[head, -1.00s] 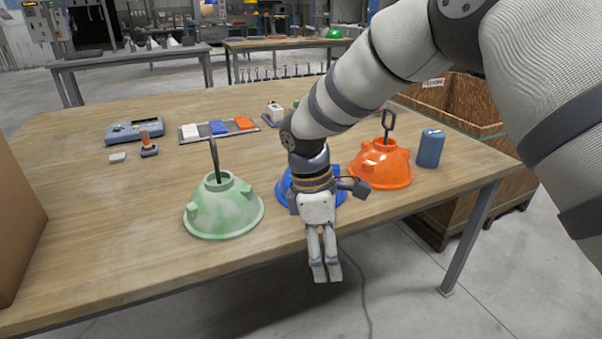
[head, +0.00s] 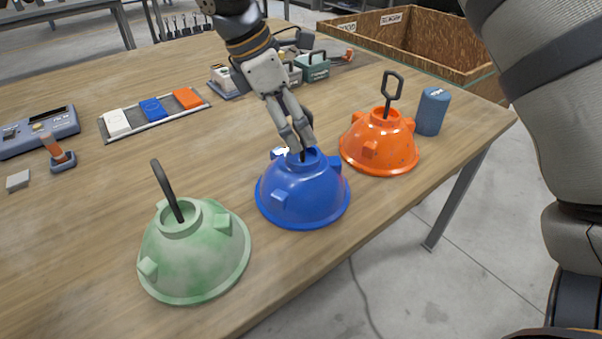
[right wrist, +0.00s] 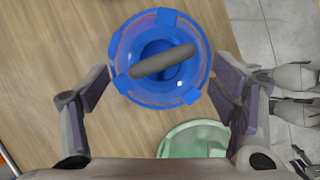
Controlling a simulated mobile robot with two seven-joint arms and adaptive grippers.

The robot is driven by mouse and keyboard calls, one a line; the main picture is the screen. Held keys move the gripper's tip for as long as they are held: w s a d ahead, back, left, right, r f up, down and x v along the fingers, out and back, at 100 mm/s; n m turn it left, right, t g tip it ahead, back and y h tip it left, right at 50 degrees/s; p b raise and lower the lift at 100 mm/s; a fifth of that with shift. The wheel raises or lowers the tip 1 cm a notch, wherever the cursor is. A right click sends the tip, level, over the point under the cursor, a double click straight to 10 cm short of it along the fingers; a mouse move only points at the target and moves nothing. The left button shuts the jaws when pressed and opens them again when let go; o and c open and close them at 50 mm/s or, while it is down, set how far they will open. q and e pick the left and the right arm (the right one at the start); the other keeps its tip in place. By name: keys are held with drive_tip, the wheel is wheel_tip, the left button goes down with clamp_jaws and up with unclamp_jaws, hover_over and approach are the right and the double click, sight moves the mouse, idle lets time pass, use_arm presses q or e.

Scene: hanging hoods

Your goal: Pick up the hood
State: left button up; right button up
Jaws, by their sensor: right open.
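A blue dome-shaped hood (head: 303,195) with a dark loop handle stands on the table between a green hood (head: 195,255) and an orange hood (head: 380,145). My right gripper (head: 303,150) points down over the top of the blue hood and partly hides its handle. In the right wrist view the blue hood (right wrist: 122,60) lies between and beyond the spread fingers of my right gripper (right wrist: 160,92). The grey handle (right wrist: 162,61) crosses the hood's opening, with clear space to both fingers. The green hood (right wrist: 195,140) shows partly below. My left gripper is not visible.
A blue can (head: 432,112) stands beside the orange hood near the table's right edge. A tray (head: 133,122) with white, blue and orange blocks and a blue-grey device (head: 40,130) lie to the left. A wooden crate (head: 440,45) stands beyond the table.

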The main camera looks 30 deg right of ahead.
sight(302, 153)
drive_tip(key=x, duration=0.5)
drive_tip(key=shift+f, duration=0.45)
clamp_jaws()
